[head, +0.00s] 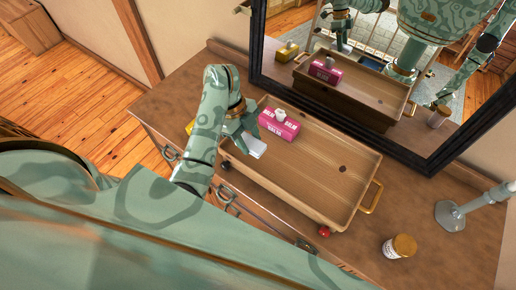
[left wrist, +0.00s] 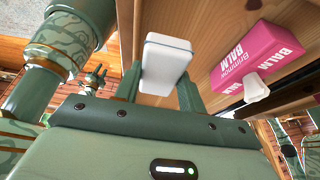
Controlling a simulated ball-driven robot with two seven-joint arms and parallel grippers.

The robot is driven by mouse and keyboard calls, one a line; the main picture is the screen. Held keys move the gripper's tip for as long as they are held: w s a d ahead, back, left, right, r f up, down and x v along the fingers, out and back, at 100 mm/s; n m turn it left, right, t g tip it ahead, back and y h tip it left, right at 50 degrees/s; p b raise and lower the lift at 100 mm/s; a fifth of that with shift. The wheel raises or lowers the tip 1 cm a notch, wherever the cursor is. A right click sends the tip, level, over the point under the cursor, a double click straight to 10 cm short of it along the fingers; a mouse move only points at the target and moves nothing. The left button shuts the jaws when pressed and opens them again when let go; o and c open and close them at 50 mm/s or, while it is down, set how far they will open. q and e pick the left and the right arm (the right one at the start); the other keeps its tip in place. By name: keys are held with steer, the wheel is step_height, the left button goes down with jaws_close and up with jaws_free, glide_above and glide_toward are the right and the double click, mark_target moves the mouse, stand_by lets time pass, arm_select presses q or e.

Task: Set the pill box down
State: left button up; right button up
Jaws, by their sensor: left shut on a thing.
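The pill box, a small white box with rounded edges, (head: 255,146) is held in my left gripper (head: 243,140), above the near left part of a wooden tray (head: 320,172). In the left wrist view the white box (left wrist: 166,62) sits between the two green fingers, which are shut on it. It looks tilted and apart from the tray floor; its underside is hidden. My right gripper does not show clearly in the head view; a small green claw shape (left wrist: 95,80) in the left wrist view may be it, too small to read.
A black-framed mirror (head: 375,125) leans behind.

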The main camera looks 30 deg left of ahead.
mark_target(255, 141)
arm_select(q)
steer(key=w+f, duration=0.1)
steer(key=w+f+b, duration=0.1)
steer(key=f, duration=0.1)
steer(key=shift+d, duration=0.35)
steer(key=shift+w+d+f, duration=0.1)
steer(key=shift+w+f, duration=0.05)
steer(key=shift+f, duration=0.7)
steer(key=shift+w+f, duration=0.1)
steer(key=shift+f, duration=0.75)
steer(key=shift+b, duration=0.3)
steer(key=o, duration=0.6)
steer(key=shift+f, duration=0.15)
steer(key=shift+c, duration=0.2)
steer(key=o, duration=0.4)
